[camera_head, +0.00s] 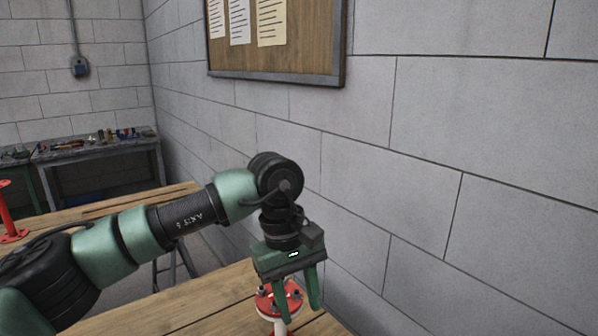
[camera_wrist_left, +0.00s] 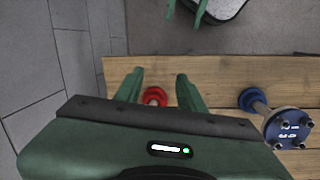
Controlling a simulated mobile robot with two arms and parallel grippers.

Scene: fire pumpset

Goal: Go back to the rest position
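My left gripper (camera_head: 297,307) hangs pointing down over a wooden table in the head view, its green fingers spread apart. A red round flanged part (camera_head: 266,303) with a pale stem shows below and behind the fingers. In the left wrist view, the open fingers (camera_wrist_left: 157,78) have the red part (camera_wrist_left: 154,96) between them in the picture, with space on both sides and no visible contact. My right gripper is in neither view.
Another red part (camera_head: 10,225) stands at far left. A bare block wall (camera_head: 430,140) rises close on the right, with a noticeboard (camera_head: 318,40). A cluttered workbench (camera_head: 95,148) stands behind.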

